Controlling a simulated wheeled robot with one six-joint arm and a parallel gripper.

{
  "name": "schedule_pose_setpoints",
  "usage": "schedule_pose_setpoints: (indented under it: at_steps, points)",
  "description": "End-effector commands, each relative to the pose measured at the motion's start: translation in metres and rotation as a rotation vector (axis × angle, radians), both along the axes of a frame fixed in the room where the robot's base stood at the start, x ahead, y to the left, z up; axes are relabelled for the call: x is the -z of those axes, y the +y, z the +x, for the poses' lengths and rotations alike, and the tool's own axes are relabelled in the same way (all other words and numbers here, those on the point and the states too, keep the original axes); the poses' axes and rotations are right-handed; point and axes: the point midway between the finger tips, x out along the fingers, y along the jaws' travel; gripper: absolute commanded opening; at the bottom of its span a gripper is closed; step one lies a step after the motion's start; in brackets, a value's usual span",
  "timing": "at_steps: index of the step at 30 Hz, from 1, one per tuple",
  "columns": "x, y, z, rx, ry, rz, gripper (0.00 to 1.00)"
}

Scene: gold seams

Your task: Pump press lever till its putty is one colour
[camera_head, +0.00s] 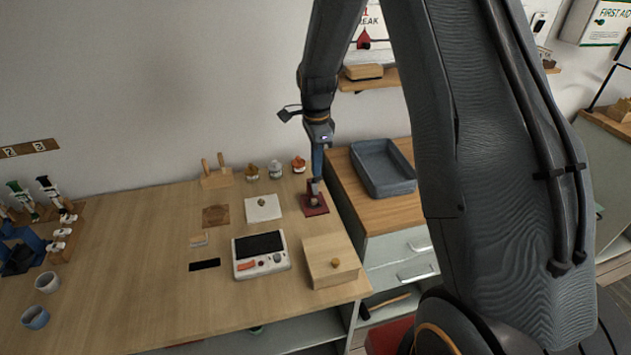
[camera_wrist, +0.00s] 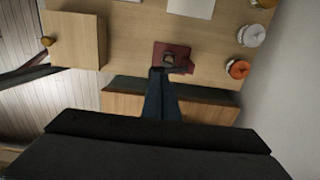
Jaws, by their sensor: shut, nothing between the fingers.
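My gripper (camera_head: 316,184) points down at the dark red square mat (camera_head: 318,211) near the right end of the wooden bench. In the wrist view its fingers (camera_wrist: 158,72) are together and empty, at the edge of the mat (camera_wrist: 183,50). A small brownish object (camera_head: 313,199) sits on the mat, partly hidden by the fingertips; it looks dark in the wrist view (camera_wrist: 169,60). I cannot tell whether the fingers touch it. I cannot make out for certain a press lever or putty, nor any putty colour.
A lidded wooden box (camera_head: 331,270), a white device with a dark panel (camera_head: 245,268) and a white square (camera_head: 263,212) lie near the mat. Several small jars (camera_head: 275,170) stand behind. A grey tray (camera_head: 383,170) sits on the right cabinet.

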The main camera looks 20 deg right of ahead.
Motion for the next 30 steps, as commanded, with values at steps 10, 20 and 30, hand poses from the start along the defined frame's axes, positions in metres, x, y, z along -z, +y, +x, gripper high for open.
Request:
schedule_pose_setpoints:
  at_steps: [10, 20, 30]
  points:
    - [-0.006, 0.000, 0.009, 0.000, -0.001, 0.000, 0.00]
    - [-0.014, 0.000, 0.013, 0.000, 0.000, 0.000, 0.00]
    - [-0.039, 0.000, 0.013, 0.000, -0.001, 0.000, 0.00]
